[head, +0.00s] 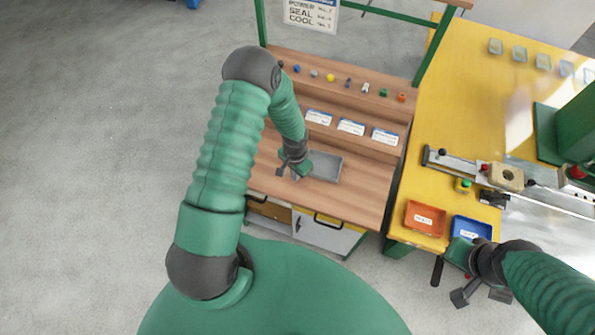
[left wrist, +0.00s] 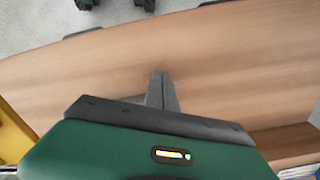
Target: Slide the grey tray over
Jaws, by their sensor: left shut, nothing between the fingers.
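The grey tray (head: 326,168) is a shallow rectangular tray lying on the wooden bench top, near the bench's front half. My left gripper (head: 284,173) is at the tray's left end in the head view. I cannot tell whether it touches the tray.
The wooden bench (head: 360,203) has a raised back shelf with several small coloured parts and white cards (head: 351,127). Bare wood lies right of the tray. On the yellow table (head: 455,90) are an orange bin (head: 425,218), a blue bin (head: 470,229) and a metal fixture (head: 508,176).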

